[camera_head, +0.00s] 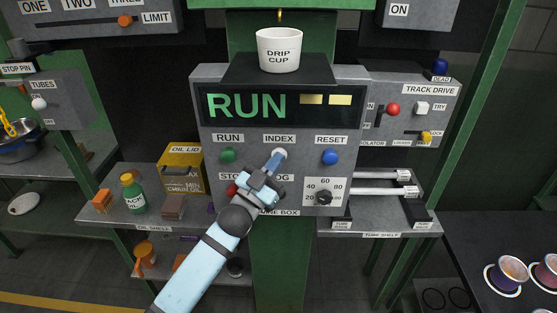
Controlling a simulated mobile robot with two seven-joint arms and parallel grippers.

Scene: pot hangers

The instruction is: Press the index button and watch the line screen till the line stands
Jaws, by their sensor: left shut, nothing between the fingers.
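The line screen (278,105) sits at the top of the grey control box and shows RUN in green letters, with two pale yellow bars to the right. The white index button (280,154) is below the screen, under the INDEX label. My left gripper (275,162) is shut and empty, with its tips at the index button's lower edge. Whether they touch or press it I cannot tell. The green run button (228,155) is to the left and the blue reset button (330,157) to the right. My right gripper is not in view.
A red button (232,189) is partly behind my left gripper. A dial (324,197) is at the lower right of the box. The drip cup (279,50) stands on top. The oil shelf (150,218) at left holds a green bottle (132,194) and a yellow oil can (181,169).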

